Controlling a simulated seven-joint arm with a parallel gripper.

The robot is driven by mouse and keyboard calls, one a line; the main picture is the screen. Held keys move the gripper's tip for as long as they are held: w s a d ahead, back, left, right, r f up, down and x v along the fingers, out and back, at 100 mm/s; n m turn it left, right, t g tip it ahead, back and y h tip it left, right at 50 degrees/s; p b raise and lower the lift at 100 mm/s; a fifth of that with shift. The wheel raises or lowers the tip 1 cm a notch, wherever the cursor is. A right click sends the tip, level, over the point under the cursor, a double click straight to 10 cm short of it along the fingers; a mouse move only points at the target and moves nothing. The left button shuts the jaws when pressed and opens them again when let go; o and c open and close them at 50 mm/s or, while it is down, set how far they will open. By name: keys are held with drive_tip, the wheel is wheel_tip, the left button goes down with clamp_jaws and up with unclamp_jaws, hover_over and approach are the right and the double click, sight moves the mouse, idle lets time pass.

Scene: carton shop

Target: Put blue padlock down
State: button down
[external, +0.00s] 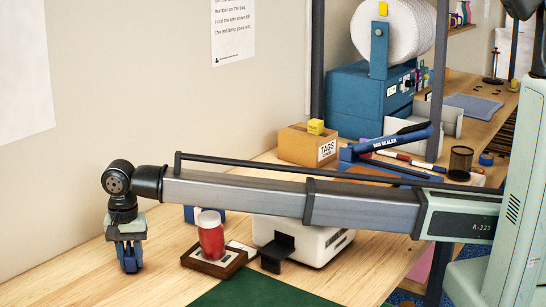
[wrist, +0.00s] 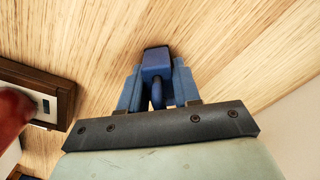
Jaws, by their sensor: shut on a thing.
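A blue padlock (wrist: 156,60) with a dark end is between the fingers of my gripper (wrist: 157,88) in the wrist view. My gripper is shut on it, with a blue finger on each side. In the external view my gripper (external: 130,258) points straight down at the far left of the wooden table (external: 75,270), and the padlock is hard to tell from the blue fingers. The padlock is low over the bare wood; whether it touches the table I cannot tell.
A dark wooden tray (external: 190,262) with a red jar (external: 211,238) stands just right of my gripper. A white machine (external: 325,245) and a green mat (external: 265,293) lie further right. A cardboard TAGS box (external: 300,145) is behind. The wood around my gripper is clear.

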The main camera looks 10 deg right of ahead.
drive_tip(key=shift+f, duration=0.15)
drive_tip(key=c, duration=0.8)
unclamp_jaws()
wheel_tip(320, 180, up, 12)
drive_tip(key=shift+r, duration=0.15)
